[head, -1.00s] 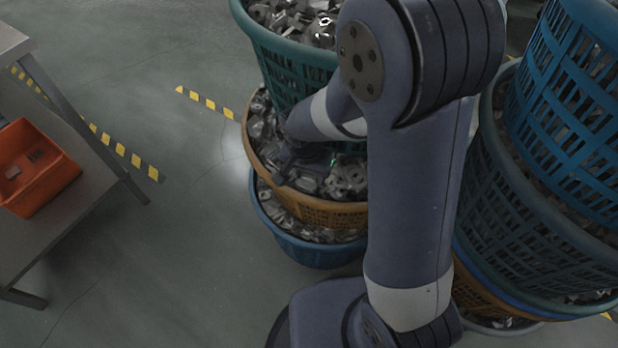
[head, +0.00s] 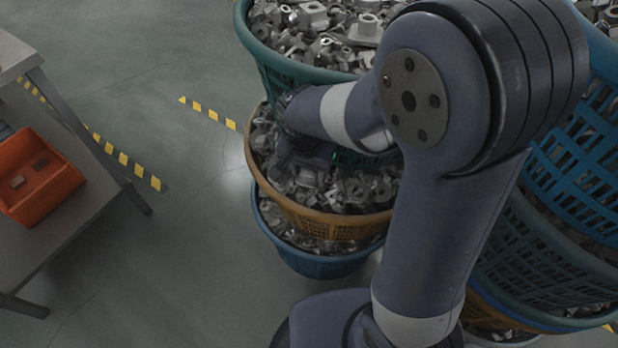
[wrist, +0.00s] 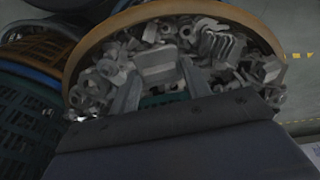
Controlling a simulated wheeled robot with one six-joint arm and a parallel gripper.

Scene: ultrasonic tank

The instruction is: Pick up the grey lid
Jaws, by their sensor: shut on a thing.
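In the wrist view, a grey block-like piece, which I take as the grey lid (wrist: 155,64), sits between the fingertips of my gripper (wrist: 160,82). The fingers are shut on it, among loose grey metal parts in the brown basket (wrist: 88,42). Its lower part is hidden, and I cannot tell whether it is clear of the parts around it. In the head view, the wrist end of my arm reaches into the same brown basket (head: 335,222); the fingers and the lid cannot be made out there.
A green basket (head: 285,75) full of metal parts stands over the brown one, close to my wrist. A blue basket (head: 310,262) is below. More stacked blue baskets (head: 575,145) stand right. A table with an orange bin (head: 45,185) is left, with free floor between.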

